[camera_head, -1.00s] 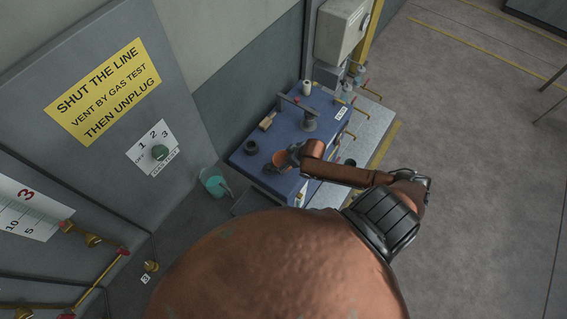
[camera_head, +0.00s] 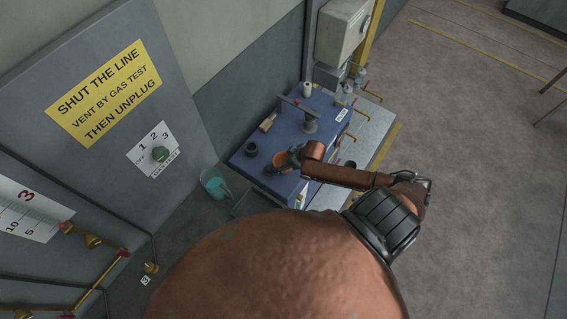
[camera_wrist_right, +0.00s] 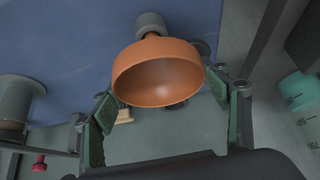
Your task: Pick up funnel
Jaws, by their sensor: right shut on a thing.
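The orange funnel (camera_head: 281,160) is at the front of the blue bench top (camera_head: 262,181). In the right wrist view its wide bowl (camera_wrist_right: 157,77) faces the camera, and its narrow end points away toward a grey round fitting (camera_wrist_right: 150,22). My right gripper (camera_head: 291,157) is at the funnel. In the wrist view its green-padded fingers (camera_wrist_right: 165,108) lie on both sides of the bowl, shut on it. Whether the funnel still touches anything beneath it is hard to tell. My left gripper is not in view.
A dark ring-shaped cup (camera_head: 252,149) stands left of the funnel. A grey post with a handle (camera_head: 309,122), a wooden block (camera_head: 267,123) and a white roll (camera_head: 306,88) stand farther back. A teal jug (camera_head: 214,184) is on the floor at left.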

